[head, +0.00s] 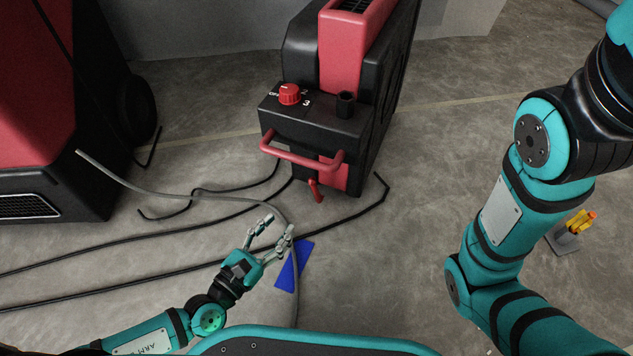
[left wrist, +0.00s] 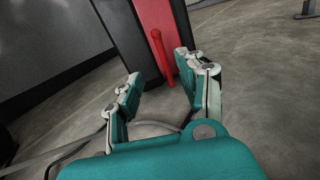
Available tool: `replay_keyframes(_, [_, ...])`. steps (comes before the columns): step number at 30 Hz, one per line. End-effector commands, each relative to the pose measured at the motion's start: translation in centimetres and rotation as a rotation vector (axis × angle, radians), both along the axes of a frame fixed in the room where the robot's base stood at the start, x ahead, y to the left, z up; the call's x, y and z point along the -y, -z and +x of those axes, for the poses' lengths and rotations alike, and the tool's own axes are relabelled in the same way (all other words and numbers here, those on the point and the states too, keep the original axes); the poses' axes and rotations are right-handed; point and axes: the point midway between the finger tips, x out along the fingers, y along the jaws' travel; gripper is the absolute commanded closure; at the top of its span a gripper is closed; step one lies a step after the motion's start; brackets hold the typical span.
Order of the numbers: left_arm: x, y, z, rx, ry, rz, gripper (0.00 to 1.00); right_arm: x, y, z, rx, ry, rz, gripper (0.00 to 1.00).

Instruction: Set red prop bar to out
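The red prop bar (head: 316,190) is a short red bar at the lower front of the black and red machine (head: 318,122), below its red handle (head: 300,160). In the left wrist view the prop bar (left wrist: 162,55) stands out as a slim red rod, seen between my fingers. My left gripper (head: 278,227) is open and empty, in front of and below the prop bar in the picture, apart from it. In the left wrist view both fingers (left wrist: 157,75) are spread. My right arm shows at the right, but its gripper is out of view.
A red knob (head: 290,94) sits on the machine's top panel. A larger red and black machine (head: 45,120) stands at the left. Hoses and cables (head: 150,200) cross the floor. A blue flat piece (head: 294,268) lies by my left gripper.

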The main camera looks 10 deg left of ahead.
Motion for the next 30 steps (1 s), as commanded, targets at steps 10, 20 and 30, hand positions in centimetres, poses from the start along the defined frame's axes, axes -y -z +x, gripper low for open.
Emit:
replay_keyframes(10, [3.7, 0.1, 7.0, 0.003, -0.004, -0.006, 0.60, 0.0, 2.0, 0.0, 0.000, 0.000, 0.000, 1.00])
replay_keyframes(20, [6.3, 0.0, 11.8, 0.001, -0.002, -0.005, 0.60, 0.0, 2.7, 0.0, 0.000, 0.000, -0.001, 1.00])
replay_keyframes(30, [6.8, 0.0, 12.7, 0.000, 0.000, -0.002, 0.60, 0.0, 2.8, 0.0, 0.001, 0.000, -0.001, 1.00])
